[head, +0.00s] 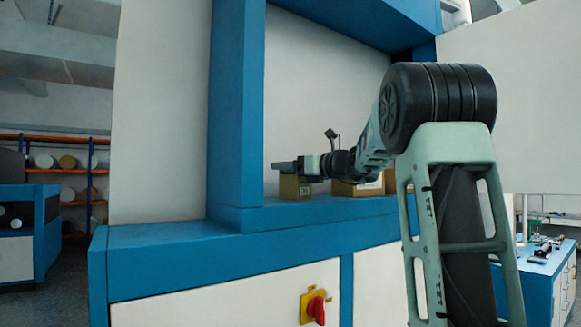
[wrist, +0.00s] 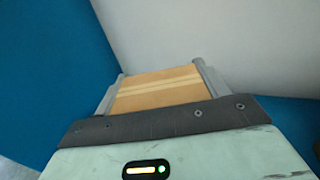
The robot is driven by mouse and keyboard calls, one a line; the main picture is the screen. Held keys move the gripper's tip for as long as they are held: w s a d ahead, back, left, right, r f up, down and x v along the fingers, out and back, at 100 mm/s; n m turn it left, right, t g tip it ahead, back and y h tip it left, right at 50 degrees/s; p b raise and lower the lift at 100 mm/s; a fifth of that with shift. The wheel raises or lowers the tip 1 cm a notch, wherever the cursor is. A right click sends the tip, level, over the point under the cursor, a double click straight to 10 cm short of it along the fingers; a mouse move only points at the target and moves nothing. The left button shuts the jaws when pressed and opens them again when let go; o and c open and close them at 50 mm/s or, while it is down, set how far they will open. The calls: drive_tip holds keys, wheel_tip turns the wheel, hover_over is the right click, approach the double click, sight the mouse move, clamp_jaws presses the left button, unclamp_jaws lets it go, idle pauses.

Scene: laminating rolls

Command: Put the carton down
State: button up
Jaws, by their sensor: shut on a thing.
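A small brown carton (head: 294,188) with a pale label is under my gripper (head: 284,166) in the head view. In the wrist view the carton (wrist: 157,90) shows its tan top with lighter tape stripes. The grey fingers stand on both sides of it, shut on it. The carton is upright, at or just above the blue ledge (head: 300,213) of the machine. I cannot tell whether its bottom touches the ledge; its lower part is hidden in the wrist view.
A second carton (head: 358,188) stands on the ledge to the right, partly behind my arm. A blue post (head: 236,120) rises left of the gripper, with a pale panel behind. A red switch (head: 316,306) is on the front below. The ledge between post and carton looks clear.

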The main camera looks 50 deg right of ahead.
drive_tip(key=o, duration=1.2)
drive_tip(key=shift+f, duration=0.1)
drive_tip(key=s+b, duration=0.1)
drive_tip(key=s, duration=0.2)
drive_tip(key=s+d+b, duration=0.1)
drive_tip(key=s+b, duration=0.1)
drive_tip(key=s, duration=0.2)
drive_tip(key=s+b, duration=0.2)
drive_tip(key=s, duration=0.1)
drive_tip(key=shift+s+d, duration=0.3)
drive_tip(key=shift+s, duration=0.05)
drive_tip(key=shift+s+d, duration=0.1)
drive_tip(key=shift+s, duration=0.5)
